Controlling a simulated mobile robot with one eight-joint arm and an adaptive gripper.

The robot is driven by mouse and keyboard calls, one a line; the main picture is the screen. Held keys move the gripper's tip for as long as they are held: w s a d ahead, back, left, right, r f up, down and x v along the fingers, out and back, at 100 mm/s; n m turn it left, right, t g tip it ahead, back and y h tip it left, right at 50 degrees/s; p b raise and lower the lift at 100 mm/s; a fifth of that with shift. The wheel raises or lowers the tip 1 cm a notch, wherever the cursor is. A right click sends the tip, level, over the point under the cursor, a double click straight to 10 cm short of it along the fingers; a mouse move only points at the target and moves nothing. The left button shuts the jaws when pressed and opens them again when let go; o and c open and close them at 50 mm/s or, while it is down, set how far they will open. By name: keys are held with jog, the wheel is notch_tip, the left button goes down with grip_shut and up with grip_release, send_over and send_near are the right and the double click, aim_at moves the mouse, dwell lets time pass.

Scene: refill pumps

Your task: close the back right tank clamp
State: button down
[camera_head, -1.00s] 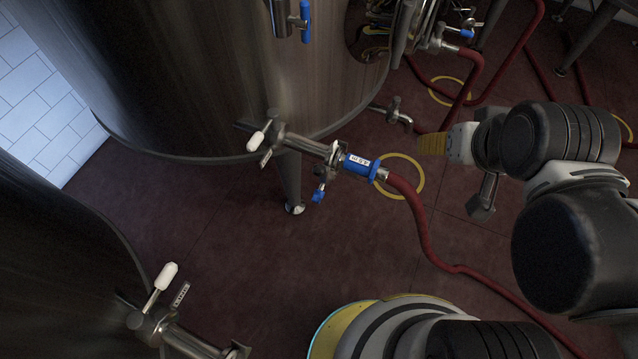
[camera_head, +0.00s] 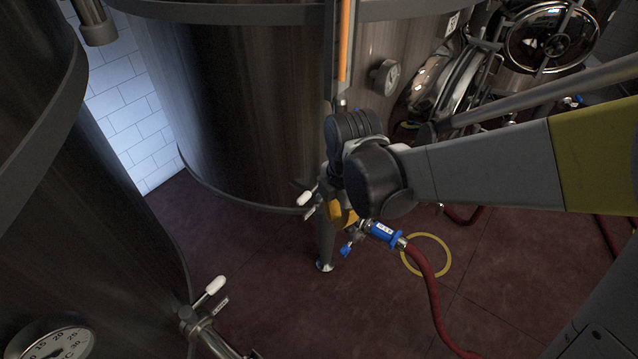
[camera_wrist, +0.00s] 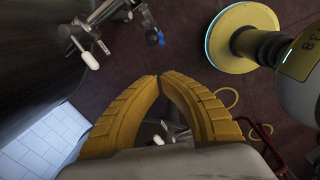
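The back tank (camera_head: 240,110) has an outlet low on its wall with a white-tipped valve lever (camera_head: 304,198). A blue-sleeved coupling (camera_head: 382,232) joins the outlet to a red hose (camera_head: 432,290). My gripper (camera_head: 343,214) is at this outlet, its yellow fingers over the pipe between lever and coupling. The clamp there is mostly hidden by my gripper in the head view. In the wrist view my gripper's (camera_wrist: 159,77) curved fingers meet at the tips. Metal fitting parts (camera_wrist: 172,130) show in the gap between them; I cannot tell whether the fingers touch the clamp.
A front left tank has its own outlet with a white lever (camera_head: 209,290), also seen upper left in the wrist view (camera_wrist: 88,58). Open red floor (camera_head: 270,310) lies between the tanks.

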aim_at(353, 234)
notch_tip(353, 234, down, 11)
jog(key=a+n+b, duration=0.2)
jog(key=b, duration=0.3)
jog(key=shift+w+d+r, duration=0.4)
jog(key=shift+w+d, duration=0.2)
jog(key=shift+d, duration=0.05)
jog(key=shift+w+d+r, duration=0.4)
jog(key=shift+w+d, duration=0.2)
